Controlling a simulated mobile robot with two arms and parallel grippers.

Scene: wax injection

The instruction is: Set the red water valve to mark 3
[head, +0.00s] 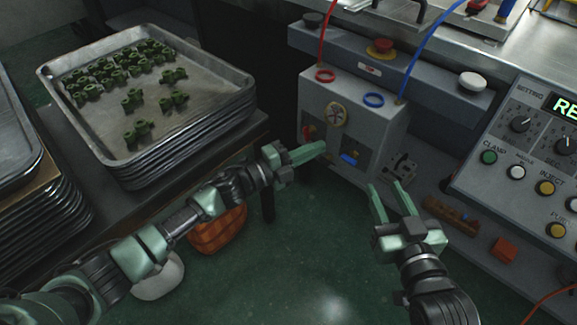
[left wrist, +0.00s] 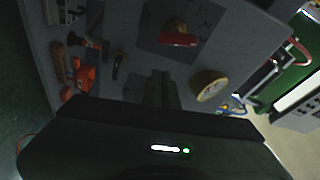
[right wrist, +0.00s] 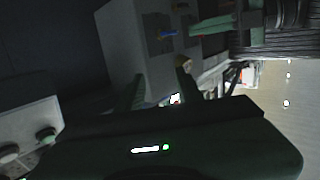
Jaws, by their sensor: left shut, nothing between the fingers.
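The red water valve (head: 308,133) is on the front of a grey box, below a round yellowish dial (head: 337,114). In the left wrist view the red handle (left wrist: 178,39) lies across a dark square plate; its marks are too small to read. My left gripper (head: 322,148) is shut and empty, its tips close to the box front near the red valve. In the left wrist view its fingers (left wrist: 165,85) point toward the plate, apart from the handle. My right gripper (head: 390,195) is open and empty, low and right of the box. A blue valve (head: 350,158) sits right of the red one.
A red hose (head: 323,42) and a blue hose (head: 420,52) run to the box top. A control panel (head: 520,150) with knobs and buttons is at the right. Stacked trays (head: 190,130) with green parts stand at the left. Open floor lies below the box.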

